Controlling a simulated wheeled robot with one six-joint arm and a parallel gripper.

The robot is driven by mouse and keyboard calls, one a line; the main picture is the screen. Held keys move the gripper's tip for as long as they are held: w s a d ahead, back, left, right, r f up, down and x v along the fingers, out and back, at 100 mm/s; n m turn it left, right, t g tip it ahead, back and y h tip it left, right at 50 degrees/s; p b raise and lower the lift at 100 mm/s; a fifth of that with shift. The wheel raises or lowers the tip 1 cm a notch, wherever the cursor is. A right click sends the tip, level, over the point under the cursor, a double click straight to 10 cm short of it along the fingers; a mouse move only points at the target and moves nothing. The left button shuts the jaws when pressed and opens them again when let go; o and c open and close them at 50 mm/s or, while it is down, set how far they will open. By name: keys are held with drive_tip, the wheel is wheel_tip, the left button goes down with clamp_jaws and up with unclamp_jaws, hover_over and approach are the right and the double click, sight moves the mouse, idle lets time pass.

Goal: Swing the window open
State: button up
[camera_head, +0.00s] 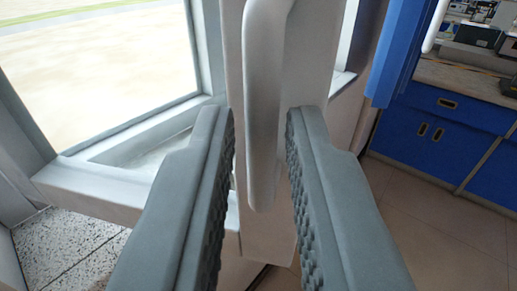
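The window (128,127) shows a white frame and a bright pane at the left, with pale ground beyond. Its white handle (264,110) hangs down in the middle of the view on a white upright of the frame. My gripper (261,120) is open. Its two grey ridged fingers stand on either side of the handle's lower part. I see gaps between the fingers and the handle, so neither finger appears to touch it. The handle's top end is out of view.
A speckled sill or counter (62,250) lies at the lower left. Blue cabinets (440,135) with a worktop stand at the right, with equipment (476,36) on top. A blue panel (401,50) stands near the frame. Tiled floor (435,225) is clear at the lower right.

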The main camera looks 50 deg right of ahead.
drive_tip(key=v, duration=1.4)
drive_tip(key=s+d+f+n+g+y, duration=0.1)
drive_tip(key=s+d+f+n+y, duration=0.2)
drive_tip(key=d, duration=0.9)
drive_tip(key=d+f+n+y, duration=0.4)
drive_tip(key=d+y, duration=0.1)
drive_tip(key=d, duration=0.6)
drive_tip(key=s+d+f+n+t+y, duration=0.1)
drive_tip(key=s+d+f+t+y, duration=0.1)
drive_tip(key=s+d, duration=0.5)
drive_tip(key=s+d+f+n+t+y, duration=0.2)
drive_tip(key=s+d, duration=0.6)
drive_tip(key=s, duration=0.8)
drive_tip(key=t+y, duration=0.2)
drive_tip(key=t, duration=0.1)
drive_tip(key=shift+f, duration=0.35)
